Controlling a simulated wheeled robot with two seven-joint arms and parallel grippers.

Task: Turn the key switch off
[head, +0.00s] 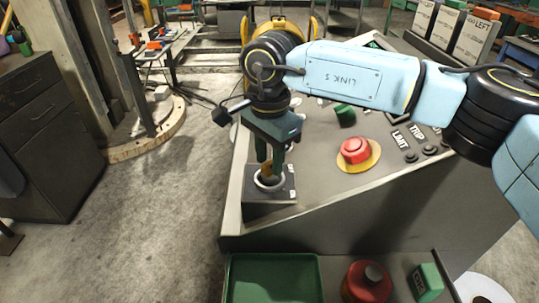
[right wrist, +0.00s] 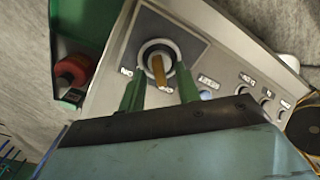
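The key switch (head: 268,181) sits on a dark square plate at the near left corner of the sloped console. In the right wrist view, its round pale collar (right wrist: 143,47) surrounds a brass-coloured key (right wrist: 158,70). Small lettering is on the plate beside the collar, partly hidden by a finger. My right gripper (head: 269,168) reaches down over the switch. Its two green fingers (right wrist: 159,86) are apart, one on each side of the key, with gaps visible between them and the key. My left gripper is not in view.
A red mushroom button (head: 355,151) on a yellow base and a green knob (head: 345,115) are on the console (head: 318,185). Labelled small controls (head: 411,156) lie to the right. A green tray (head: 272,281) and a red round object (head: 367,283) are in front, below.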

